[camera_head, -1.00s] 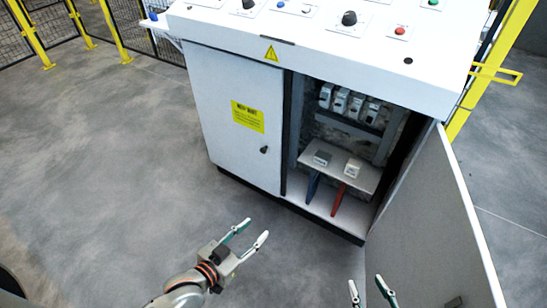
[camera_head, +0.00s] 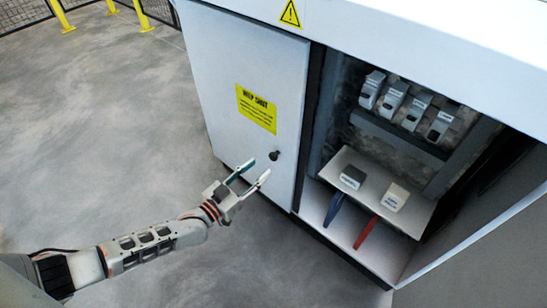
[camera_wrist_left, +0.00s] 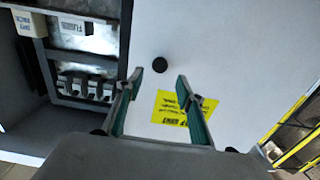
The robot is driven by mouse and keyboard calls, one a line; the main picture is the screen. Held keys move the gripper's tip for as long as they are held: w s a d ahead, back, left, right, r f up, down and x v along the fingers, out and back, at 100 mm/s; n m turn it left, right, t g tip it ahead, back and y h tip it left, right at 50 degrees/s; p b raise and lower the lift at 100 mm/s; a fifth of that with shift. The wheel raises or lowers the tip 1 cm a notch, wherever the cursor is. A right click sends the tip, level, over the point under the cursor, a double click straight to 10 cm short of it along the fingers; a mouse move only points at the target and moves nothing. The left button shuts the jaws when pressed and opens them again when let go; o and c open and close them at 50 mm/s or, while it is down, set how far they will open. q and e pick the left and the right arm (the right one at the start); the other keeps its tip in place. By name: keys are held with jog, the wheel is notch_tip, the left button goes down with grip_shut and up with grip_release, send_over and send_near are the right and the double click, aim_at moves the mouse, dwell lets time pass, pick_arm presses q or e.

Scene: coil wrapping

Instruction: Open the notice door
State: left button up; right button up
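The notice door (camera_head: 225,75) is the white left door of the cabinet, and it is shut. It bears a yellow "KEEP SHUT" notice (camera_head: 256,108) and a small black knob (camera_head: 274,156) near its right edge. In the left wrist view the knob (camera_wrist_left: 159,65) is ahead, between and beyond the fingers, with the notice (camera_wrist_left: 183,107) lower down. My left gripper (camera_head: 258,172) is open and empty, just below and left of the knob in the head view. It also shows in the left wrist view (camera_wrist_left: 157,88). My right gripper is not in view.
The cabinet's right side is open, with several switches (camera_head: 405,105) and a shelf (camera_head: 378,188) inside. Floor at left is clear.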

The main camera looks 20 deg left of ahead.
aim_at(272, 157)
pick_arm(q)
jog(key=x, duration=0.2)
jog(key=b+x, duration=0.1)
jog(key=x, duration=0.1)
jog(key=shift+w+d+f, duration=0.2)
jog(key=shift+w, duration=0.15)
jog(key=shift+w+d+r, duration=0.1)
jog(key=shift+w+d, duration=0.1)
jog(key=shift+w, duration=0.45)
jog(key=shift+w+r, duration=0.1)
jog(key=shift+w, duration=0.1)
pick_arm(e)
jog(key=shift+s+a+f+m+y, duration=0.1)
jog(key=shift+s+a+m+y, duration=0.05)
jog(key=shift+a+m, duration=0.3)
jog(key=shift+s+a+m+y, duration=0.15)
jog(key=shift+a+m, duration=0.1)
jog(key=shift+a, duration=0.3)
pick_arm(q)
grip_shut()
